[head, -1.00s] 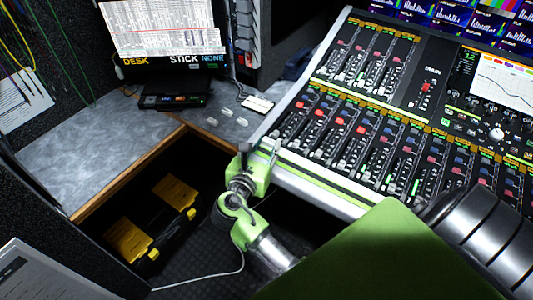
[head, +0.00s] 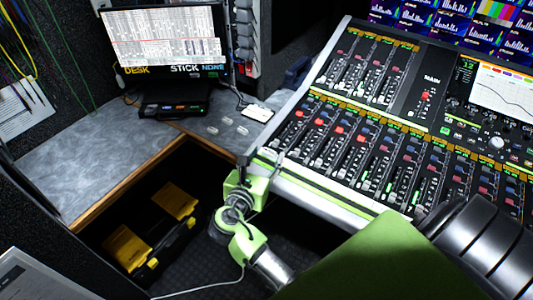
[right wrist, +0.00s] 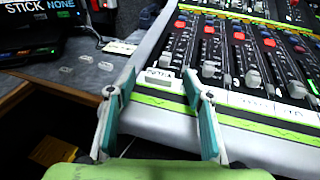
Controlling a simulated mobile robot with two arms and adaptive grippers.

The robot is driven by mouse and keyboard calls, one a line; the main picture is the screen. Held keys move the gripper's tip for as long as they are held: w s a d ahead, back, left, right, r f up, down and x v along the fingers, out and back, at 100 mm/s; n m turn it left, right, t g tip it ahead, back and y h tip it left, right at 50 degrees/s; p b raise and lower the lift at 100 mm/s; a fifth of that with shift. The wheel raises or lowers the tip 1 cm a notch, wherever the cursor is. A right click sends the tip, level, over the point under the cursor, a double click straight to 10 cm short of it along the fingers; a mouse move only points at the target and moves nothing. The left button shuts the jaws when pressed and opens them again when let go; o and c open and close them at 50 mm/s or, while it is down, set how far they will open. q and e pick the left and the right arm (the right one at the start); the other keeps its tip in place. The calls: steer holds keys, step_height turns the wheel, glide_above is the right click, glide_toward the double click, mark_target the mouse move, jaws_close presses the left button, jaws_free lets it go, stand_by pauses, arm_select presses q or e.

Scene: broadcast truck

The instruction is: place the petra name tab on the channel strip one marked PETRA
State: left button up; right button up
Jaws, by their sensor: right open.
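In the right wrist view, a small white tab reading PETRA (right wrist: 160,76) sits at the near left corner of the mixing console, on the label strip at the foot of the first fader column. My right gripper (right wrist: 151,84) is open, with its two teal-lined fingers apart on either side of the tab and clear of it. In the head view, the right gripper (head: 261,163) is at the console's near left corner. Whether the tab lies fully flat on its mark is too small to tell. My left gripper is not in view.
Three small pale tabs (head: 228,121) lie on the grey desk (head: 110,165) beside a white card (head: 256,113). A monitor (head: 163,45) stands behind them. The mixing console (head: 375,130) fills the right. A yellow and black case (head: 150,235) lies below the desk edge.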

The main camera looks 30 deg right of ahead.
steer(key=p+v, duration=0.5)
steer(key=v, duration=0.5)
steer(key=s+a+f+m+g+y, duration=0.1)
steer(key=s+a+f+y, duration=0.15)
steer(key=f, duration=0.75)
steer(key=s+a+f+m+g+y, duration=0.1)
steer(key=s+f+m+y, duration=0.15)
steer(key=f, duration=0.85)
steer(key=s+a+f+g+y, duration=0.1)
steer(key=s+f+y, duration=0.15)
steer(key=f, duration=0.75)
steer(key=s+d+f+m+g+y, duration=0.1)
steer(key=s+f+m, duration=0.5)
steer(key=s, duration=0.4)
steer(key=s+d+f+m+g+y, duration=0.2)
steer(key=s+f+m, duration=0.4)
steer(key=s, duration=0.4)
steer(key=s+d+f+m+g+y, duration=0.1)
steer(key=s+f+m+g+y, duration=0.1)
steer(key=s+f+m, duration=0.5)
steer(key=s, duration=0.3)
steer(key=shift+d, duration=0.2)
steer(key=shift+f+m, duration=0.1)
steer(key=shift+m, duration=0.15)
